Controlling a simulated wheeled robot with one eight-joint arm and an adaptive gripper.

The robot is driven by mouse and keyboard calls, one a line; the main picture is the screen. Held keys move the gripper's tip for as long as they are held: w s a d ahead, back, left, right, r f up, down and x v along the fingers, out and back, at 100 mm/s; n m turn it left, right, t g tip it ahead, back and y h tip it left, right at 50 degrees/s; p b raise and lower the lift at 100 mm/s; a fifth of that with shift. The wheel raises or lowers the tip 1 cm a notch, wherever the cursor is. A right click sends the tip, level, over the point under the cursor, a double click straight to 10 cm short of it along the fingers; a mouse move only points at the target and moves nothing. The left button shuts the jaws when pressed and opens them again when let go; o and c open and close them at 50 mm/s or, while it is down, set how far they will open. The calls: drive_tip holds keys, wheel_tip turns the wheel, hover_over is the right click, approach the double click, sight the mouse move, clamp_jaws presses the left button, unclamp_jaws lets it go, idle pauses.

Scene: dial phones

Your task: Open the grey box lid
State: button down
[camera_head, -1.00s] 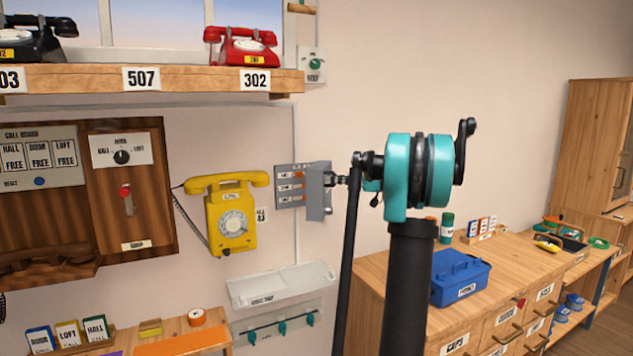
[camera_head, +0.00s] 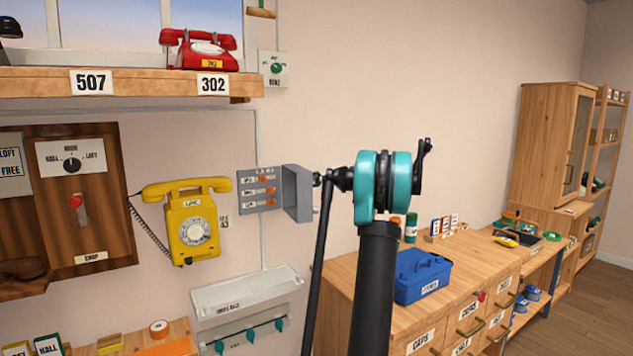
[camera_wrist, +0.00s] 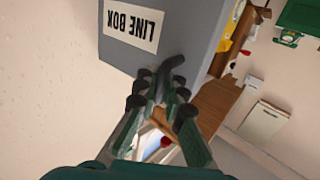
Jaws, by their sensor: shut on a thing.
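The grey box (camera_head: 244,203) is on the wall right of the yellow phone, its rows of orange-marked switches showing. Its grey lid (camera_head: 297,193) stands swung open on the right side, sticking out from the wall. My gripper (camera_head: 319,179) is at the lid's right edge. In the wrist view the lid's outer face (camera_wrist: 182,15) carries a "LINE BOX" label (camera_wrist: 131,27), seen upside down. There my gripper (camera_wrist: 166,82) is shut on the lid's dark handle (camera_wrist: 172,63); the fingers partly hide it.
The yellow phone (camera_head: 192,222) hangs left of the box. A pale wall tray (camera_head: 247,292) is below it. A wooden bench (camera_head: 470,262) with a blue toolbox (camera_head: 424,278) stands to the right. The wall right of my arm is bare.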

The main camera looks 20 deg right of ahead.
drive_tip(key=shift+d, duration=0.1)
drive_tip(key=c, duration=1.9)
unclamp_jaws()
drive_tip(key=shift+s, duration=0.1)
drive_tip(key=shift+d, duration=0.1)
drive_tip(key=v, duration=1.2)
drive_tip(key=shift+f, duration=0.1)
